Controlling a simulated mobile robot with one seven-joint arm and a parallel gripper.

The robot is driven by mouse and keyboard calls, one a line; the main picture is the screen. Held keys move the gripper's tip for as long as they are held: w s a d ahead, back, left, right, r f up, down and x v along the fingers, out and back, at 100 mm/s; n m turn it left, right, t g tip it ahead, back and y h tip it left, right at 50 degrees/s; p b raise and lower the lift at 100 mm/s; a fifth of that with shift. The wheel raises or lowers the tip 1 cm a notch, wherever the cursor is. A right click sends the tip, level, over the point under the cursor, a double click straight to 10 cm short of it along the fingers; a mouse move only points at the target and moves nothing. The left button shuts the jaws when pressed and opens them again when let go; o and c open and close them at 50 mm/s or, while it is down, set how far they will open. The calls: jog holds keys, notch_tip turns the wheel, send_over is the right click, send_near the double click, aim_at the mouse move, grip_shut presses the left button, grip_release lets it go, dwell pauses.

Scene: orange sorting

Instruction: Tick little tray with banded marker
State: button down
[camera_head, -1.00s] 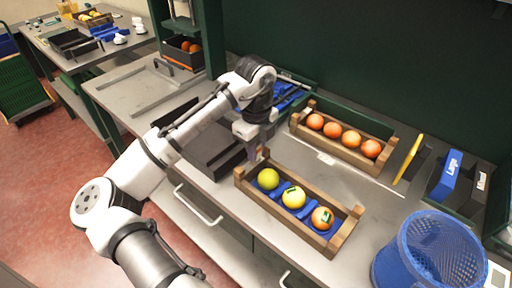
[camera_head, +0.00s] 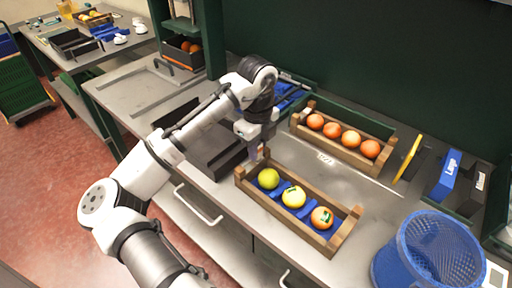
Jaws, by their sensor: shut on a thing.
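My gripper (camera_head: 258,150) is over the left end of the front wooden tray (camera_head: 283,218), pointing down. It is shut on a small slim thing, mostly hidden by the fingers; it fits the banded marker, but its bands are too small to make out. A longer wooden tray (camera_head: 345,153) behind holds several oranges. I cannot read which tray is labelled little.
A small white label (camera_head: 325,158) lies before the back tray. A black tray (camera_head: 215,150) is left of my gripper. A blue mesh basket (camera_head: 428,255), a blue "Large" block (camera_head: 447,175) and a yellow-edged panel (camera_head: 407,158) stand right.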

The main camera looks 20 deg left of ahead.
jog(key=shift+w+d, duration=0.3)
jog(key=shift+w, duration=0.25)
jog(key=shift+s+a, duration=0.3)
jog(key=shift+s, duration=0.25)
dwell(0.6)
jog(key=shift+r, duration=0.1)
jog(key=shift+r+p, duration=1.75)
jog(key=shift+r, duration=1.7)
